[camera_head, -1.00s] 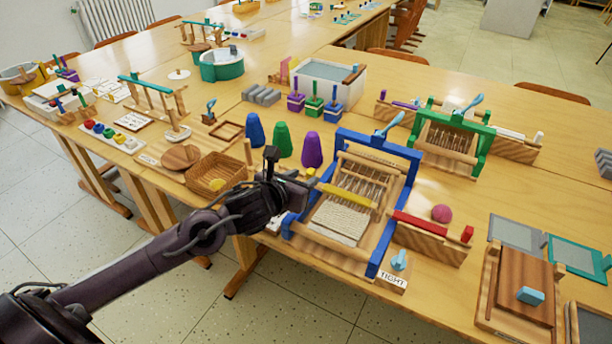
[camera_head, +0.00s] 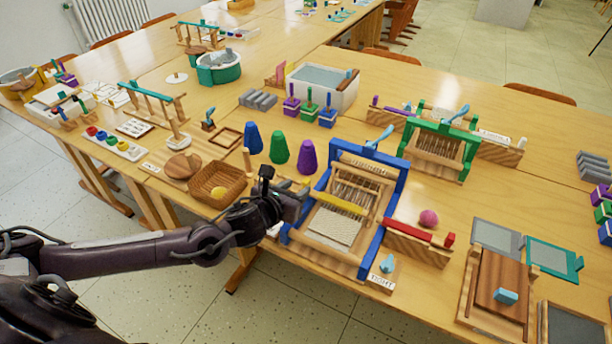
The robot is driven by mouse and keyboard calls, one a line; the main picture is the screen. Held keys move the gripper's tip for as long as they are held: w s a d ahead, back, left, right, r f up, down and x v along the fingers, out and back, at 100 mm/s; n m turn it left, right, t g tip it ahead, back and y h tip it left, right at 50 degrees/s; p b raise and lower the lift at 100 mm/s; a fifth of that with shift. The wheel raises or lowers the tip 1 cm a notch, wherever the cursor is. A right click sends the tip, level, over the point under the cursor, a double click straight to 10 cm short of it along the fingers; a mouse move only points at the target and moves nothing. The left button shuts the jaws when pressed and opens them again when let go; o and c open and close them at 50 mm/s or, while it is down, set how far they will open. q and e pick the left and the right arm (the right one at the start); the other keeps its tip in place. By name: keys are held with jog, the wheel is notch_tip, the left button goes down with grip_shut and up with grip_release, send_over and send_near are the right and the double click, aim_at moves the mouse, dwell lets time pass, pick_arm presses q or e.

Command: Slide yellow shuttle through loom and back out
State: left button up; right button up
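The blue-framed loom (camera_head: 391,190) stands near the table's front edge, with pale threads and a woven strip inside. The yellow shuttle (camera_head: 340,203) lies crosswise in the loom over the threads, between the two blue side posts. My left gripper (camera_head: 298,198) is at the loom's left side, with its fingertips at the shuttle's left end. The fingers are small and dark, and I cannot tell whether they are closed on the shuttle. My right gripper is out of view.
Green, blue and purple cones (camera_head: 306,157) stand behind my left gripper, and a wicker basket (camera_head: 217,184) is left of it. A red bar on a wooden block (camera_head: 417,243) and a "TIGHT" tag (camera_head: 383,282) sit right of the loom. A green loom (camera_head: 440,150) stands behind.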

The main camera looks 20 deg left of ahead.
aim_at(304, 183)
pick_arm(q)
jog(key=x, duration=0.6)
jog(key=shift+w+d+f+p, duration=0.1)
jog(key=shift+w+f+p, duration=0.05)
jog(key=shift+p, duration=0.15)
grip_shut()
